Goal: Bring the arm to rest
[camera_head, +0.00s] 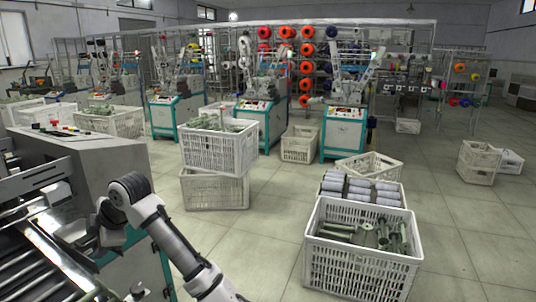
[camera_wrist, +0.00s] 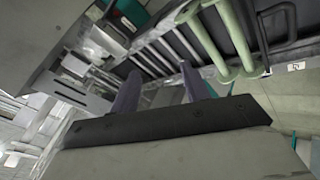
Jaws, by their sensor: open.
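My arm reaches from the bottom of the head view toward the left. Its end hangs beside the grey machine (camera_head: 75,165) and in front of the metal roller rack (camera_head: 35,265). In the wrist view my gripper (camera_wrist: 158,82) has its two fingers spread apart with nothing between them. Two pale green bobbins (camera_wrist: 212,38) lie just beyond the fingers on the rack's rails, apart from my gripper. The fingertips are not clear in the head view.
A white crate (camera_head: 358,277) with green bobbins stands at the front right, with grey-wrapped rolls (camera_head: 362,187) behind it. Stacked crates (camera_head: 214,190) stand mid-floor. Teal winding machines (camera_head: 342,137) line the back.

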